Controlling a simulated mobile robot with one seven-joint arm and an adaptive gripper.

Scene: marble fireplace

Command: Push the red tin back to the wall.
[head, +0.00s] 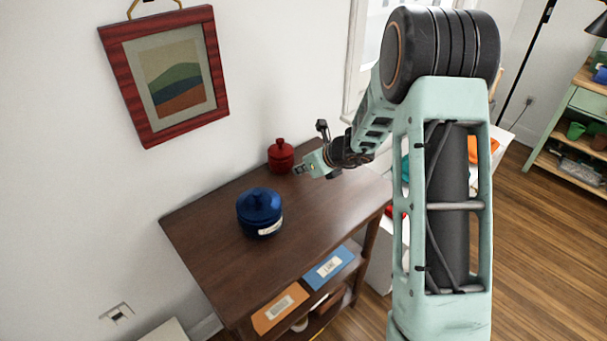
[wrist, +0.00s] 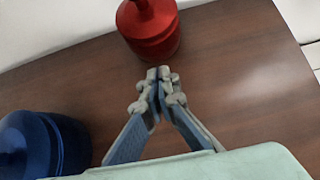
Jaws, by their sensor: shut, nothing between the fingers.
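The red tin (head: 281,157) is a small lidded pot standing upright on the dark wooden cabinet top (head: 205,237), near its back edge by the wall. In the wrist view the red tin (wrist: 150,28) stands just beyond my fingertips. My gripper (head: 299,170) is shut and empty, low over the cabinet top on the front-right side of the tin. The shut fingertips (wrist: 158,77) point at the tin's base. A small gap of wood seems to show between them, though whether they touch is hard to tell.
A larger blue lidded tin (head: 260,212) stands left of my gripper; it also shows in the wrist view (wrist: 42,146). The white wall (head: 60,170) runs behind the cabinet. A red-framed picture (head: 168,75) hangs above. The cabinet's right part is clear.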

